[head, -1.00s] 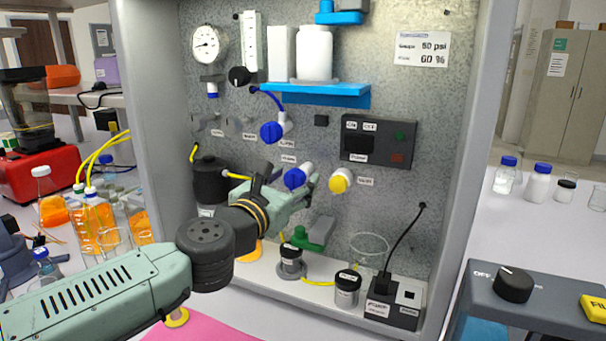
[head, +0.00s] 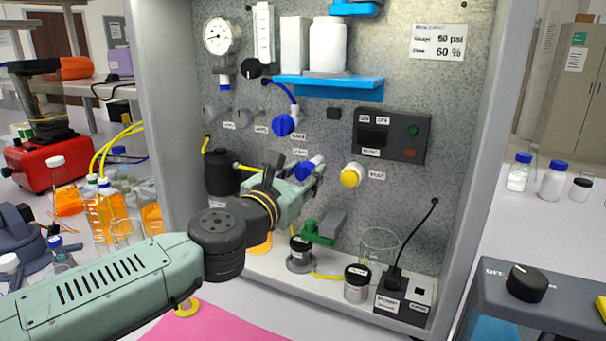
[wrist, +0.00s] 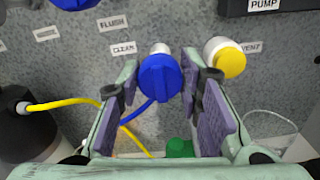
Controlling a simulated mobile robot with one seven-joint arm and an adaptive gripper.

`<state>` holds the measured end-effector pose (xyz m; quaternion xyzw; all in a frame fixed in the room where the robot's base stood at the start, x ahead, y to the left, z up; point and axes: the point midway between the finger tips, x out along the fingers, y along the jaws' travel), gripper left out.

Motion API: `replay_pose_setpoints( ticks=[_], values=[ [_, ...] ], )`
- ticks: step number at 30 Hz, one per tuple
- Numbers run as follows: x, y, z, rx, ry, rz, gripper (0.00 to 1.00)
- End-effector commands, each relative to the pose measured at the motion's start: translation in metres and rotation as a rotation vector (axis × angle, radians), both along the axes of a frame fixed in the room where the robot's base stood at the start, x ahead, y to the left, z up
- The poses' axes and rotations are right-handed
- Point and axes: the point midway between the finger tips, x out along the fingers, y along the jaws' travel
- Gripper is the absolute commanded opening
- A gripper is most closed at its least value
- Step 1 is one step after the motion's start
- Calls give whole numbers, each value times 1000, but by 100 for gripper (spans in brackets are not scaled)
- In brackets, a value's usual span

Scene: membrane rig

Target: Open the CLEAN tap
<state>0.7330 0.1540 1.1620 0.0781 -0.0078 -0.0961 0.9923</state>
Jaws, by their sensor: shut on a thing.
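The CLEAN tap has a blue handle (wrist: 160,80) on a white stem, beside the CLEAN label (wrist: 123,48) in the wrist view. In the head view the blue handle (head: 307,169) shows on the metal back panel, partly hidden by my gripper (head: 311,177). In the wrist view my gripper (wrist: 161,72) has one purple-padded finger on each side of the blue handle and is shut on it. The exact contact on the handle is hard to see.
The yellow VENT tap (head: 351,175) is close on the right. The blue FLUSH tap (head: 284,125) is above. A black pump box (head: 393,135) is further right. Below stand a green-and-grey part (head: 320,229), a glass beaker (head: 379,245) and dark-lidded jars (head: 356,283).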

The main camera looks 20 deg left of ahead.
Motion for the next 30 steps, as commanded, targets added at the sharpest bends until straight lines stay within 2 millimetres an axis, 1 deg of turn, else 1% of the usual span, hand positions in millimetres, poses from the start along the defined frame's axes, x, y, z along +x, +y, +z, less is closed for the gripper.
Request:
replay_pose_setpoints(
  ticks=[1,3,8,14,20,30],
  values=[
    [0,0,0,0,0,0,10],
    [0,0,0,0,0,0,5],
    [0,0,0,-5,1,0,5],
    [0,0,0,-57,11,0,5],
    [0,0,0,-181,35,0,5],
    [0,1,0,-491,96,0,5]
  ],
)
